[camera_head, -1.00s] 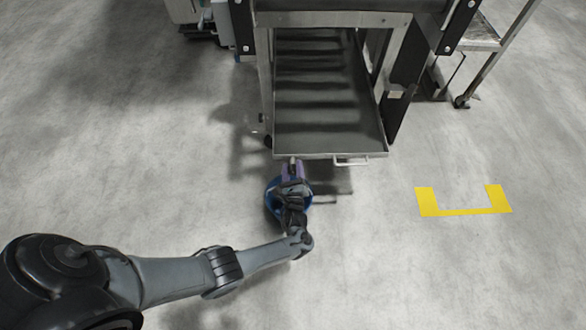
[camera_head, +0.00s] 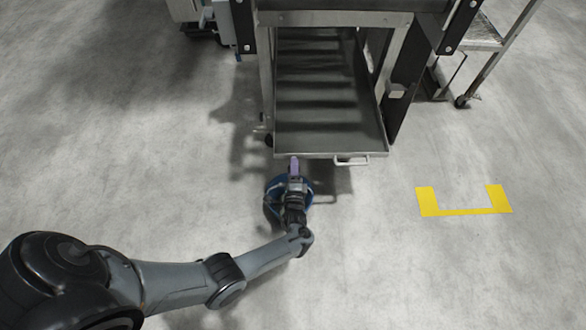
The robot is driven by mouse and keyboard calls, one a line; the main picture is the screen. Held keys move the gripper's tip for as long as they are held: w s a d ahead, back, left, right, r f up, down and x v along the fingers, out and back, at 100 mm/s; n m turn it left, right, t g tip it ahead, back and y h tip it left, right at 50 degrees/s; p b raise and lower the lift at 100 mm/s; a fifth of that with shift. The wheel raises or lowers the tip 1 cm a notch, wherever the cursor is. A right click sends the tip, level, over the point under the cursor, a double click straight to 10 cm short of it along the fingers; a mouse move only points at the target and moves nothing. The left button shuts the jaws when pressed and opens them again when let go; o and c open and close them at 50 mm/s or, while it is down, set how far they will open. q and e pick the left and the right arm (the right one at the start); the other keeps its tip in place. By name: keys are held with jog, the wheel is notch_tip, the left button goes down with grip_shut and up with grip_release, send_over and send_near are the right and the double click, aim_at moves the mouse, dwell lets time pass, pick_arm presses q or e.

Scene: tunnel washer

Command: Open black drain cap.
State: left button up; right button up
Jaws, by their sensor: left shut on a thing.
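My left gripper (camera_head: 294,168) is at the front lip of the grey metal tray (camera_head: 330,141), left of the tray's handle (camera_head: 351,161). It is shut at the tray's edge, where the drain cap would be. The black drain cap itself cannot be made out; the gripper and the tray lip cover that spot. A blue round bucket (camera_head: 272,192) stands on the floor under the gripper, partly hidden by my wrist. My right gripper is not in view.
The tray slopes out of a steel frame (camera_head: 264,75) with dark side posts. A wheeled metal stand (camera_head: 478,45) is at the upper right. A yellow floor marking (camera_head: 462,212) lies to the right. The floor at left and lower right is clear.

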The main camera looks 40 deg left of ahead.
pick_arm(q)
jog(key=n, duration=0.4)
jog(key=shift+f, duration=0.1)
dwell(0.4)
jog(key=o, duration=1)
jog(key=shift+s, duration=0.1)
